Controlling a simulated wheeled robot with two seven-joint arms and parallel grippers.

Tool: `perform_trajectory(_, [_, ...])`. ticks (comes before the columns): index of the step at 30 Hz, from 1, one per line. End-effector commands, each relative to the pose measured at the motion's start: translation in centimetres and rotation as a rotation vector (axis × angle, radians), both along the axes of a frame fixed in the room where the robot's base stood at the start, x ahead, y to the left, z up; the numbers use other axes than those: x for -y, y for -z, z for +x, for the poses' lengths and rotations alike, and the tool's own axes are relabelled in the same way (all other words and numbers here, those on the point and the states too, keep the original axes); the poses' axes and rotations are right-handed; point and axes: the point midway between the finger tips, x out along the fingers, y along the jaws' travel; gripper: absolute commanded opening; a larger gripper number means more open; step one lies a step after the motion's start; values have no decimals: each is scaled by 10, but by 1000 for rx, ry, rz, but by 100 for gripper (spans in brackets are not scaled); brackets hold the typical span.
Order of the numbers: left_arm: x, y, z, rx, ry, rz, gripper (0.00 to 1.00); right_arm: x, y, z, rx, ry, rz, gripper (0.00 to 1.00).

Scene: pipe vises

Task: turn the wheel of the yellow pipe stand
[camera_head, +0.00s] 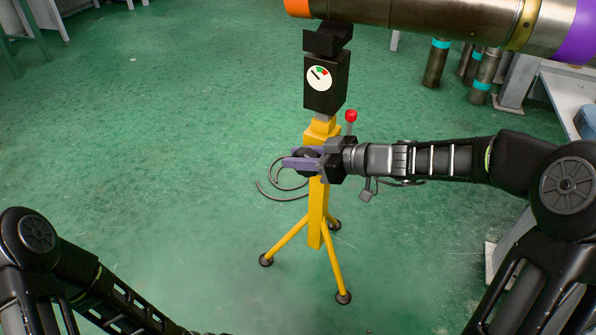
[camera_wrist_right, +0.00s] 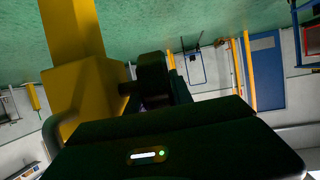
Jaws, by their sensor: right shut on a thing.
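The yellow pipe stand (camera_head: 316,212) stands upright on its splayed feet in the middle of the head view, with a black box and dial (camera_head: 319,77) near its top. Its thin grey wheel (camera_head: 273,196) shows as curved rim parts left of the post. My right gripper (camera_head: 300,161) reaches in from the right, at the post below the red knob. Its purple fingers are shut at the wheel and hide part of it. The yellow post (camera_wrist_right: 80,95) fills the left of the right wrist view. My left arm shows at lower left; its gripper is out of frame.
A large metal pipe (camera_head: 430,22) with orange and purple ends lies across the top, above the stand. A red knob (camera_head: 351,116) sticks up just above my right gripper. Short pipes (camera_head: 437,62) stand at upper right. The green floor left of the stand is clear.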

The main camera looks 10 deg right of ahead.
Motion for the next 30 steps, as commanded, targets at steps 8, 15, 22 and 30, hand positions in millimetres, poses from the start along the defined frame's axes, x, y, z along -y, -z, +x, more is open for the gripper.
perform_trajectory(8, [0, 2, 1, 0, 0, -1, 0, 2, -1, -1, 93, 3, 114, 0])
perform_trajectory(15, [0, 2, 0, 0, -1, -1, 0, 2, -3, -1, 125, 2, 149, 0])
perform_trajectory(22, [0, 2, 0, 0, -1, -1, 0, 2, -3, -1, 126, 2, 150, 0])
perform_trajectory(30, [0, 2, 0, -1, -1, 0, 0, 2, -3, -1, 127, 1, 149, 36])
